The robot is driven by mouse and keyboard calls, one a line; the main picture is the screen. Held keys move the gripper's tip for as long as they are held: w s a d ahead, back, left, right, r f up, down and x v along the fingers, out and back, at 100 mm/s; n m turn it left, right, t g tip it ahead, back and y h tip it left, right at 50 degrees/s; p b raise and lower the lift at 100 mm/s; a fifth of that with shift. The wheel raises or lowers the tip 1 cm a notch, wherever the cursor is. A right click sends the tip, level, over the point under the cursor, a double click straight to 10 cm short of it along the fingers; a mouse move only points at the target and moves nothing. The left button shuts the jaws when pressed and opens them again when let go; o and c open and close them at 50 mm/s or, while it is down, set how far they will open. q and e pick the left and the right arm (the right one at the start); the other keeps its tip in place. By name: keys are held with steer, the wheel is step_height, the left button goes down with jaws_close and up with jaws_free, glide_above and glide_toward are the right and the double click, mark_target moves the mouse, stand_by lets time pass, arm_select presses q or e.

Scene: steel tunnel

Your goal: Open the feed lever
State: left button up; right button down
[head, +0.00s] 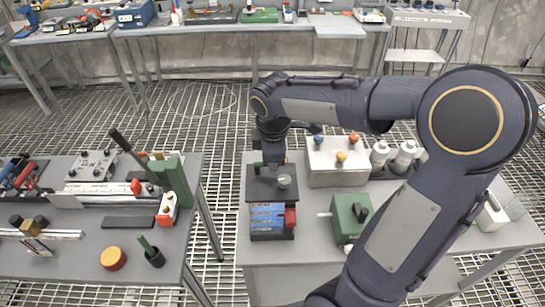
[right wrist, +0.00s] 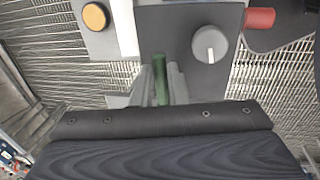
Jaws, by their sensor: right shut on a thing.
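My right gripper (head: 268,166) points down over a dark-topped device (head: 258,193) on the right bench. In the right wrist view my right gripper (right wrist: 160,95) is shut on a green lever handle (right wrist: 160,78), which stands between the two grey fingers. The gripper and arm hide most of this handle in the head view. I cannot tell for sure that it is the feed lever. A round grey knob (head: 284,181) sits on the device's top; it also shows in the right wrist view (right wrist: 209,43). My left gripper is not in view.
A white box with coloured knobs (head: 335,177) and a green box (head: 349,216) stand to the right. A gap over grating separates the left bench (head: 188,229).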

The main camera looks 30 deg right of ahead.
mark_target(273, 179)
steer(key=c, duration=1.4)
jaws_free()
steer(key=shift+c, duration=0.2)
step_height(273, 179, up, 8)
steer(key=s, duration=0.1)
steer(key=shift+s+a+f, duration=0.15)
steer(key=shift+a, duration=0.25)
